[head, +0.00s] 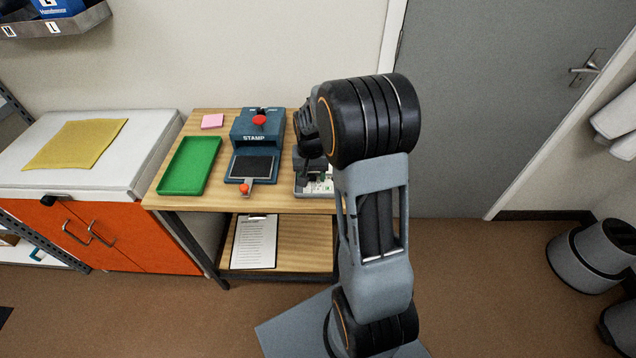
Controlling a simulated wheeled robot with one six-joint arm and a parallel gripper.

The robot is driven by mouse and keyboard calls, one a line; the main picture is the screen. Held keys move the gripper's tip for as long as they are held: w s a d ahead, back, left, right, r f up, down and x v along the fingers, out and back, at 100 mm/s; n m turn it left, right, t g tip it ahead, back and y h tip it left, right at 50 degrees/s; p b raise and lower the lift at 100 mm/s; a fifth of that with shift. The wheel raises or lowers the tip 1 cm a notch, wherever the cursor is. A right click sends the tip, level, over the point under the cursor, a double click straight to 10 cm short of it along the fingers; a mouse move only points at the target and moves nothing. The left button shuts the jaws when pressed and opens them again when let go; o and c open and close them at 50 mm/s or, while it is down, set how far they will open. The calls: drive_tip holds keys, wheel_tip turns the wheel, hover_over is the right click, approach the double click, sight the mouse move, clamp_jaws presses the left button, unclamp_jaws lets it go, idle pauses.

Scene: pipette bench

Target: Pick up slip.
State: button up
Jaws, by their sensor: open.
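A small pink paper square (212,121), possibly the slip, lies flat at the back left of the wooden bench, behind the green tray. My gripper (312,170) is at the bench's right side, partly hidden behind my own arm. It is open, and its fingertips are hard to make out. It is well to the right of the pink square and apart from it. Below it is a grey piece with white and green markings (318,188), partly covered by my arm; I cannot tell what it is.
A blue stamp machine (257,127) with red knobs stands mid-bench, right of the green tray (163,186). A clipboard (254,242) lies on the lower shelf. A yellow cloth (75,145) lies on the white-topped orange cabinet (150,240) at left. A grey door (490,110) is at right.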

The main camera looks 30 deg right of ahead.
drive_tip(key=c, duration=1)
drive_tip(key=shift+r, duration=0.1)
